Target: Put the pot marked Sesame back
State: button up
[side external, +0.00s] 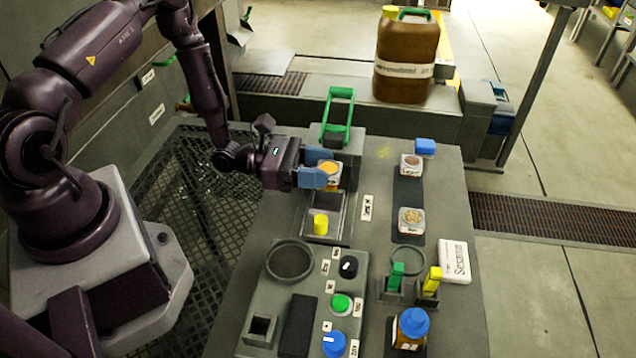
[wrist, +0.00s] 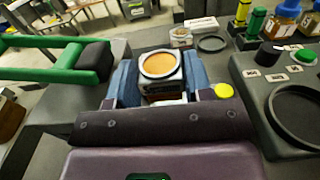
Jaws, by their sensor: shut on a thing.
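My gripper (side external: 322,175) is shut on a small pot (side external: 333,182) with an orange top. The pot is held upright beside the green-handled unit, above the far end of a grey tray. In the wrist view the pot (wrist: 161,68) sits between the blue fingers; its label cannot be read. A white card reading Sesame (side external: 455,262) lies at the right edge of the bench, next to an empty ring (side external: 407,260). That ring (wrist: 212,43) also shows in the wrist view. Two other pots, one farther (side external: 411,166) and one nearer (side external: 411,221), stand on a dark strip.
A green lever handle (side external: 338,115) rises behind my gripper. The grey tray (side external: 309,238) has a yellow knob (side external: 320,224). A control box with knobs (side external: 341,303), a green and yellow pair of upright pieces (side external: 397,275) and a blue-capped jar (side external: 411,326) stand nearer.

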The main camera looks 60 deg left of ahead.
jog(key=shift+f, duration=2.15)
jog(key=shift+f, duration=0.1)
jog(key=o, duration=1.1)
jog(key=shift+w, duration=0.1)
